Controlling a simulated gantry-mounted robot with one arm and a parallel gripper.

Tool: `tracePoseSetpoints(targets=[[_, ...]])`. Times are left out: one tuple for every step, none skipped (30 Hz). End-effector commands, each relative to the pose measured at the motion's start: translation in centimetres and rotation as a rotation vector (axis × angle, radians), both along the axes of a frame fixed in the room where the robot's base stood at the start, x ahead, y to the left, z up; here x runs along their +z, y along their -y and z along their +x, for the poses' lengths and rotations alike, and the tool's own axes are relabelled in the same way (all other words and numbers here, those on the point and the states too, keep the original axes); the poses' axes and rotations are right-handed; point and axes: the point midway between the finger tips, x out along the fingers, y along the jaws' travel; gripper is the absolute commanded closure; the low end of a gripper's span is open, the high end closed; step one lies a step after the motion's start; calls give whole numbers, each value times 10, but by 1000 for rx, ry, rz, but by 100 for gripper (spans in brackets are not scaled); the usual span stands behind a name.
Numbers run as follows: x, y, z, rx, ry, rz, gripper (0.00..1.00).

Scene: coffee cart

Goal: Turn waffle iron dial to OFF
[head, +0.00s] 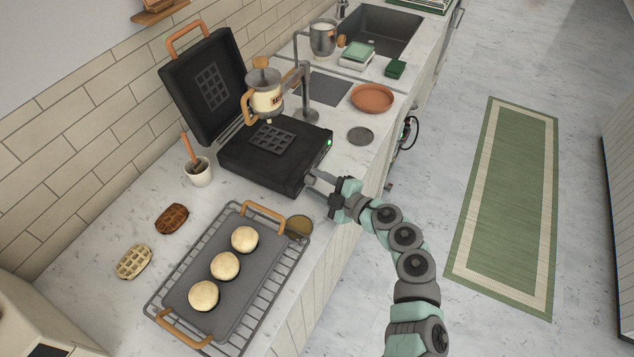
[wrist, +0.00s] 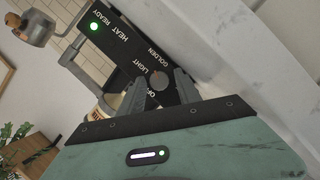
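The black waffle iron (head: 262,172) stands open on the counter, its lid tilted back against the wall side. In the wrist view its front panel (wrist: 128,48) shows a lit green light (wrist: 93,26) by HEAT READY, and GOLDEN, LIGHT and a partly hidden OFF label. A round grey dial (wrist: 159,81) sits beside LIGHT; its pointer setting is too small to tell. My gripper (head: 314,180) is at the iron's front right corner. In the wrist view my gripper (wrist: 160,80) has its two fingers apart, one on each side of the dial, with gaps visible.
A rack (head: 160,304) with a tray of dough balls is in front, and a brass-coloured disc (head: 298,227) lies near my gripper. A grey disc (head: 361,135) lies to the right.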

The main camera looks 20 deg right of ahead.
Motion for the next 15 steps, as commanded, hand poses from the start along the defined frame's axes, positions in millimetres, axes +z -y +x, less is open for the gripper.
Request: tracePoseSetpoints(targets=[[0, 0, 0, 0, 0, 0, 55], [0, 0, 0, -1, 1, 0, 52], [1, 0, 0, -1, 1, 0, 52], [1, 0, 0, 0, 1, 1, 52], [1, 0, 0, 0, 1, 1, 52], [1, 0, 0, 0, 1, 1, 52], [1, 0, 0, 0, 1, 1, 52], [1, 0, 0, 0, 1, 1, 52], [1, 0, 0, 0, 1, 1, 52], [1, 1, -1, 0, 1, 1, 52], [2, 1, -2, -1, 1, 0, 52], [2, 3, -4, -1, 0, 0, 52], [3, 4, -7, -1, 0, -2, 52], [3, 6, -10, -1, 0, -2, 52], [5, 7, -15, -1, 0, -2, 52]])
